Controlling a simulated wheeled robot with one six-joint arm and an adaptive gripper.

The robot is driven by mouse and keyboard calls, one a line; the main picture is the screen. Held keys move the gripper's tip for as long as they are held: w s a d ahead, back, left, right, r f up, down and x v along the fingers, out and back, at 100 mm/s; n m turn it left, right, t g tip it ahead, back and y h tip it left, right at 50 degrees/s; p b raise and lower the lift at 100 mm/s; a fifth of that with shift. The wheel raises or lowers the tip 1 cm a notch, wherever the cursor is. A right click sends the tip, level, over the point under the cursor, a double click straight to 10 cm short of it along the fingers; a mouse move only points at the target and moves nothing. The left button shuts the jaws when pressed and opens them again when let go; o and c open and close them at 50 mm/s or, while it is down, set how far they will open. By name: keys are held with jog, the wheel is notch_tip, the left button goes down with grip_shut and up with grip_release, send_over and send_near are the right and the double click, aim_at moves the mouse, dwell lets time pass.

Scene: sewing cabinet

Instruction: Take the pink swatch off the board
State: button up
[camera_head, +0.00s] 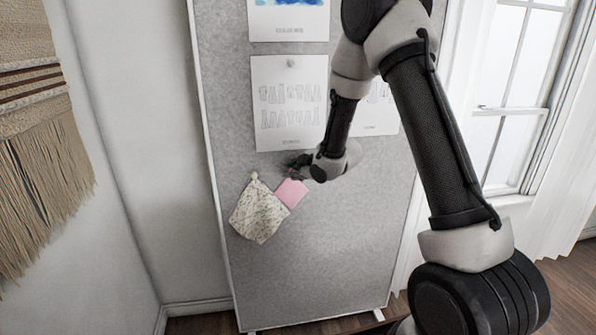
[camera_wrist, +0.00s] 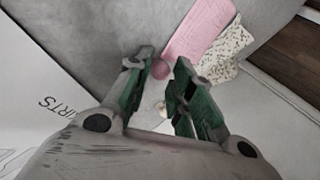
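The pink swatch (camera_head: 291,193) hangs tilted on the grey pin board (camera_head: 310,255), beside a cream patterned cloth (camera_head: 258,212) on its left. My gripper (camera_head: 298,163) is just above the swatch in the head view, partly hidden by my own wrist. In the wrist view the pink swatch (camera_wrist: 200,30) lies beyond the fingertips, with the patterned cloth (camera_wrist: 228,52) next to it. A round pink pin head (camera_wrist: 161,69) shows at the swatch's near end, between the fingertips. My gripper (camera_wrist: 163,64) is open, its green-padded fingers apart. Whether a finger touches the pin is unclear.
A printed sheet with drawings (camera_head: 289,103) is pinned above, with another sheet (camera_head: 376,110) partly behind my arm. A fringed wall hanging (camera_head: 40,130) is at the left and a window (camera_head: 515,95) at the right. The lower board is clear.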

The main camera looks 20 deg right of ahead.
jog(key=shift+c, duration=0.5)
grip_shut()
jog(key=shift+s, duration=0.2)
jog(key=shift+s, duration=1.3)
jog(key=shift+s+a, duration=0.1)
